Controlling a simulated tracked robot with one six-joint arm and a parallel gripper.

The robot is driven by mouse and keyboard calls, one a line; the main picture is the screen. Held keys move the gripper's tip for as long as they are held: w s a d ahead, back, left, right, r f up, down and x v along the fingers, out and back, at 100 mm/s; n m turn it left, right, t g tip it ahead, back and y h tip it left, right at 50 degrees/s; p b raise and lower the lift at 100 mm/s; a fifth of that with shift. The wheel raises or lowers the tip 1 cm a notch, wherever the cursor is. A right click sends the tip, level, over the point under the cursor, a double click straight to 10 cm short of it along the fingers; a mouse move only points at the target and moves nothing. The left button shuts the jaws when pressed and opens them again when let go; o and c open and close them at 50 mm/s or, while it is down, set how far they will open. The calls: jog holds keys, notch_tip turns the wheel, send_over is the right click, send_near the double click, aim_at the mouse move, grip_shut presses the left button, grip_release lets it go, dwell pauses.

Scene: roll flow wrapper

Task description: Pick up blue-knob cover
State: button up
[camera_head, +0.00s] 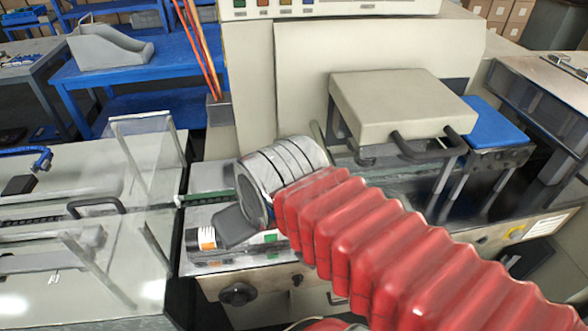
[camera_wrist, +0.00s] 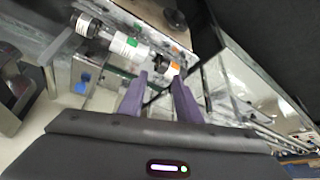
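I cannot clearly pick out a blue-knob cover. A small blue part (camera_wrist: 83,80) shows at the left of the wrist view, among pale metal parts; whether it is the knob is unclear. In the head view a beige box-like cover (camera_head: 400,100) with a black handle sits on the machine, but I see no blue knob on it. My gripper (camera_wrist: 160,80) has its two purple fingers apart, with nothing held between them. It is over the machine's front part, close to a row of labelled cylinders (camera_wrist: 130,47). In the head view my red arm and grey wrist hide most of that area.
The cylinder with an orange label (camera_head: 205,238) lies at the machine's front edge, above a black knob (camera_head: 238,293). Clear guards (camera_head: 145,150) stand over the left conveyor. A blue pad (camera_head: 497,125) is right of the beige cover. A blue table (camera_head: 140,70) is behind.

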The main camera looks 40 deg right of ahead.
jog(key=shift+o, duration=0.2)
